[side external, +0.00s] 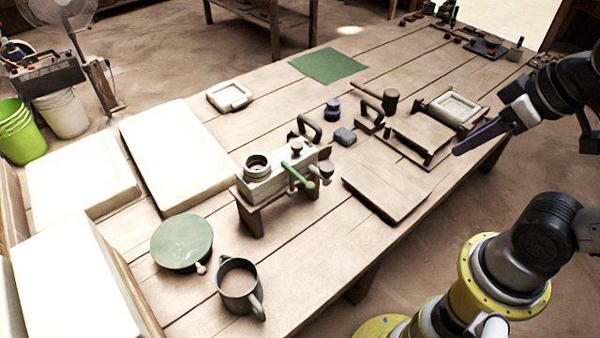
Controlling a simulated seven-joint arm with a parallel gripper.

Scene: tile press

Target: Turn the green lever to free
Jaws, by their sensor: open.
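The green lever (297,176) sticks out of the front side of a pale block-shaped device (262,184) that stands on a small wooden stand near the middle of the table. It slants down to the right. Markings for its positions are too small to read.
A dark knob (326,170) sits close right of the lever. A wooden board (387,189) and a low wooden stand (422,135) lie between my gripper and the device. A mug (240,288) and a round green disc (181,242) stand at the front left.

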